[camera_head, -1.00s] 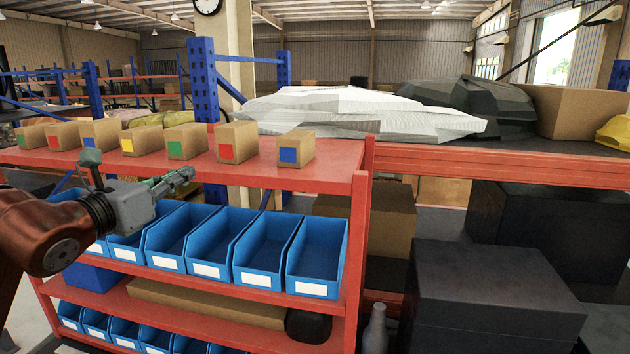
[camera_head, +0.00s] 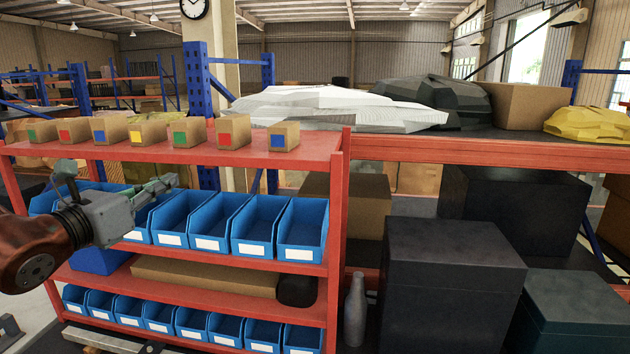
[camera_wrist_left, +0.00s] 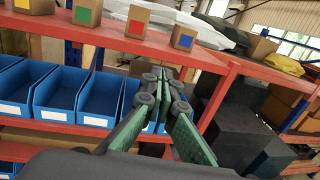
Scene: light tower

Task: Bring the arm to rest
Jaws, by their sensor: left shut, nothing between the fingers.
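My left gripper (camera_head: 166,184) comes in from the left in the head view, in front of the red rack (camera_head: 334,200). It hangs before the row of blue bins, below the top shelf. Its fingers are shut with nothing between them. In the left wrist view, the green fingers of the gripper (camera_wrist_left: 160,120) show in front of the blue bins (camera_wrist_left: 98,97). My right gripper is in neither view.
Small boxes with coloured squares, such as the blue-marked box (camera_head: 285,136), line the top shelf. More blue bins (camera_head: 262,334) fill the bottom shelf. Dark crates (camera_head: 450,270) and a grey bottle (camera_head: 355,310) stand to the right. A wall clock (camera_head: 194,8) hangs behind.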

